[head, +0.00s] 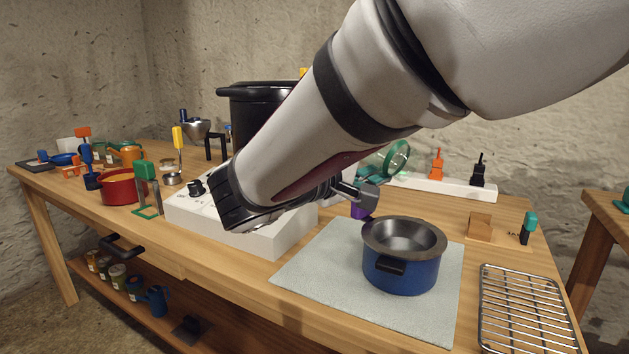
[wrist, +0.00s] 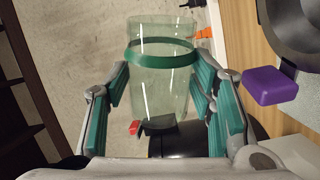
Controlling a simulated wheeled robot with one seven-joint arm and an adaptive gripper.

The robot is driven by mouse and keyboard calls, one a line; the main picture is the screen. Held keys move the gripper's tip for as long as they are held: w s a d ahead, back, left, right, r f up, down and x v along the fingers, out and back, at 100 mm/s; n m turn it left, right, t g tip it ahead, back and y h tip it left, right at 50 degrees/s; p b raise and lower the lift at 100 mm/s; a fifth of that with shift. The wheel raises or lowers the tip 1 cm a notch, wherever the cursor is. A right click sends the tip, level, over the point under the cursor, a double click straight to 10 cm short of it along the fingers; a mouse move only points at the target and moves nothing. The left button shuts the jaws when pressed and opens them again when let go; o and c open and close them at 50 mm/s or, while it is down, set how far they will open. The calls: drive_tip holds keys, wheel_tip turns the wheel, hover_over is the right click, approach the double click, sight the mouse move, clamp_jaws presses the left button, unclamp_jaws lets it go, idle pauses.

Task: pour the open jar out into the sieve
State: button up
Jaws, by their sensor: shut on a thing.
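My gripper (head: 371,187) is shut on a clear green-tinted jar (head: 396,160) with a green band. In the wrist view the jar (wrist: 160,90) sits between the teal finger pads (wrist: 163,95). It is tipped on its side, and I make out no contents in it. The jar is above and behind a blue pot (head: 400,275). The pot has a wide grey rim and a steel-coloured round bowl (head: 405,236) in its top, which looks like the sieve. A purple block (head: 361,207), perhaps the sieve's handle, shows beside it and in the wrist view (wrist: 270,87).
The pot stands on a grey mat (head: 330,270). A wire rack (head: 525,305) lies to its right. A white hob (head: 270,236) and a large black pot (head: 258,105) are left. A white strip with orange and black tools (head: 440,187) is behind.

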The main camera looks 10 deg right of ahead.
drive_tip(key=shift+s+d+r+m+b, duration=0.1)
drive_tip(key=shift+s+r+m+b, duration=0.1)
drive_tip(key=shift+m+b, duration=0.45)
drive_tip(key=shift+s+d+m+b, duration=0.15)
drive_tip(key=shift+m+b, duration=0.2)
drive_tip(key=shift+b, duration=0.75)
drive_tip(key=shift+r+m+b, duration=0.2)
drive_tip(key=shift+m+b, duration=0.1)
drive_tip(key=shift+b, duration=0.1)
